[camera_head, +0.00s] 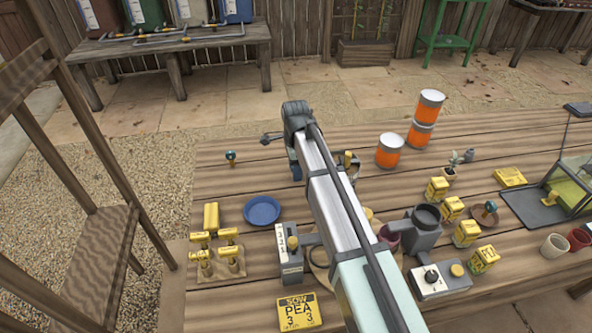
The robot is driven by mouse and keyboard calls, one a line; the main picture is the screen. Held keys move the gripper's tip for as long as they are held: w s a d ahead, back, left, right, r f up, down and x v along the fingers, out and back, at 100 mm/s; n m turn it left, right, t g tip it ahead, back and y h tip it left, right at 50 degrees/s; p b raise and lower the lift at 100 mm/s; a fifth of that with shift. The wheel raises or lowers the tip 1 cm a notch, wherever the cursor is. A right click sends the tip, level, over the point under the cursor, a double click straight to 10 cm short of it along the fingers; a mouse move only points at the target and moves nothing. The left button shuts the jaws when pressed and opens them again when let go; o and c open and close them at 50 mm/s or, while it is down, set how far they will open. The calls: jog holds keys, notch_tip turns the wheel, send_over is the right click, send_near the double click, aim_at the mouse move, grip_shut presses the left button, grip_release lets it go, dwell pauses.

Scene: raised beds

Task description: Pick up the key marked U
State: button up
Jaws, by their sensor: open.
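I cannot make out a letter U anywhere in the head view. Several small yellow blocks with dark markings stand in a slanting row on the right of the table, such as one block (484,260) at its near end; the markings are too small to read. Several yellow T-shaped pieces (229,252) stand in a group at the left, with no readable letters. My arm reaches up the middle of the picture and bends at a dark joint near the back of the table.
A blue dish (262,210), a grey box with a scale (288,254) and a yellow SOW PEA sign (299,311) are left of my arm. Orange cans (389,151) stand behind right. A grey device with a dial (439,279) is near right. The back left tabletop is mostly clear.

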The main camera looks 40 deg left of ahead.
jog(key=shift+f, duration=0.35)
jog(key=shift+c, duration=0.3)
grip_shut()
jog(key=shift+r, duration=0.15)
